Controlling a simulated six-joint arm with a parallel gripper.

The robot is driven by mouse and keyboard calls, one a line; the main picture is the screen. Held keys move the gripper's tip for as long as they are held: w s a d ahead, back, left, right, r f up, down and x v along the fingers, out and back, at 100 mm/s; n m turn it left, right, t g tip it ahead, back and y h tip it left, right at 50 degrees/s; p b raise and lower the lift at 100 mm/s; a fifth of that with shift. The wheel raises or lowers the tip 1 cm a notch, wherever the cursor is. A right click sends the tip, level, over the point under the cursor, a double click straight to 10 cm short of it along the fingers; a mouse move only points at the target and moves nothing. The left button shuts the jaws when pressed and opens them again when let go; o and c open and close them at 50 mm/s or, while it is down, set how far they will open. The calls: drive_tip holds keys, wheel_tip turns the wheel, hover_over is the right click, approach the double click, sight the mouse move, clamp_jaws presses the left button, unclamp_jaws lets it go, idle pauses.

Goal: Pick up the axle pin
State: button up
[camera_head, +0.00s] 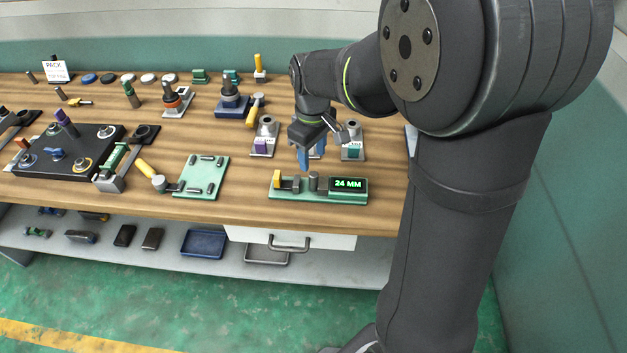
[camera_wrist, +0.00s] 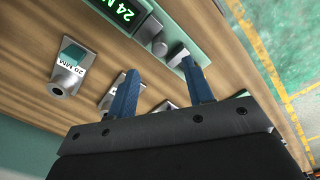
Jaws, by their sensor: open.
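I cannot tell for sure which part is the axle pin. Several short dark grey pins (camera_head: 206,158) lie on the light green plate (camera_head: 186,188) left of my gripper. A green gauge (camera_head: 320,195) with a lit "24 MM" display (camera_head: 348,184) stands at the table's front edge; small grey parts (camera_head: 313,181) stand on it. The gauge also shows at the top of the wrist view (camera_wrist: 118,10). My gripper (camera_head: 304,166) is open, with blue fingers pointing down just behind and above the gauge. In the wrist view nothing shows between the fingertips (camera_wrist: 158,70).
Metal holders stand behind the gauge, one with a purple label (camera_head: 262,146) and one with a teal label (camera_head: 352,152). One reads "20 MM" in the wrist view (camera_wrist: 68,75). A black fixture board (camera_head: 40,170) is at left. A shelf with trays (camera_head: 203,243) is below.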

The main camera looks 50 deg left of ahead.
sight(314, 174)
drive_tip(key=shift+d+f, duration=0.1)
drive_tip(key=shift+f, duration=3.1)
drive_tip(key=shift+c, duration=0.2)
clamp_jaws()
